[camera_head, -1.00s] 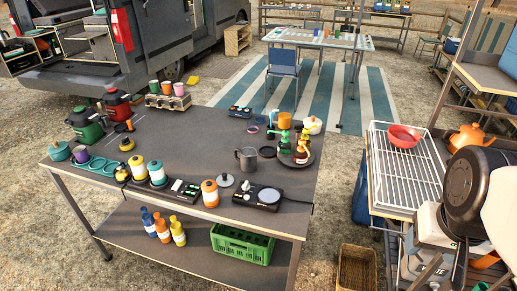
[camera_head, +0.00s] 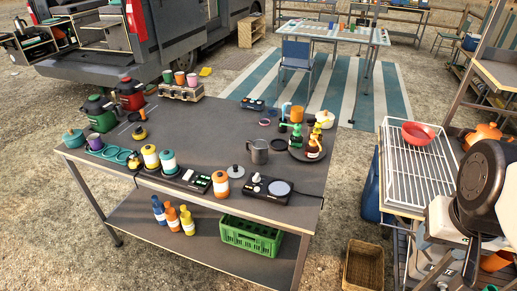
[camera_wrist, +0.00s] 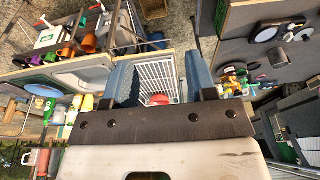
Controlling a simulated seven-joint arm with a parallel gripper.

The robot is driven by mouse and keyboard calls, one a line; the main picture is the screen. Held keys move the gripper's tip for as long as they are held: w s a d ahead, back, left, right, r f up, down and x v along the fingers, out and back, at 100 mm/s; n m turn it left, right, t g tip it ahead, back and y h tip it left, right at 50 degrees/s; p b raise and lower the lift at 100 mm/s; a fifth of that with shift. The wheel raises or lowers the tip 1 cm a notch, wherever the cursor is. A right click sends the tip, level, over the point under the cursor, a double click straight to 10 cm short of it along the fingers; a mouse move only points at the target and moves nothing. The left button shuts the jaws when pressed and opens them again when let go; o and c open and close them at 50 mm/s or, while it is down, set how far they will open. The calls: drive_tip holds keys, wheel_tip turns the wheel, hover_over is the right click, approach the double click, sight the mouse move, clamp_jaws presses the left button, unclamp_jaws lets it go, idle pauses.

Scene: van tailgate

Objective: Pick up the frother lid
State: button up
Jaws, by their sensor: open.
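A small grey round lid with a knob (camera_head: 236,171), which looks like the frother lid, lies on the dark work table (camera_head: 200,128). It is between an orange-and-white canister (camera_head: 220,184) and a steel pitcher (camera_head: 258,150), just behind a black device with a round pad (camera_head: 267,189). My gripper (camera_wrist: 160,80) is open and empty in the wrist view, its two blue-grey fingers wide apart. It is away from the lid, over the side with the white wire rack (camera_wrist: 146,74). I cannot pick out the lid in the wrist view. My gripper's fingers do not show clearly in the head view.
Canisters and a scale-like device (camera_head: 190,179) line the table's front. A red bowl (camera_head: 418,133) sits on the wire rack at right. The table's middle is mostly clear.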

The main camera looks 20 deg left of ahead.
drive_tip(key=w+a+f+n+g, duration=0.1)
drive_tip(key=w+a+n, duration=0.4)
drive_tip(key=w+a, duration=0.6)
drive_tip(key=w+a+f+n, duration=0.1)
drive_tip(key=w+a+n, duration=0.4)
drive_tip(key=w+a, duration=0.65)
drive_tip(key=n+g, duration=0.2)
drive_tip(key=n, duration=0.8)
approach(236, 169)
drive_tip(key=shift+w+f, duration=0.5)
drive_tip(key=shift+f, duration=0.2)
drive_tip(key=shift+s+f, duration=0.1)
drive_tip(key=shift+f, duration=1.15)
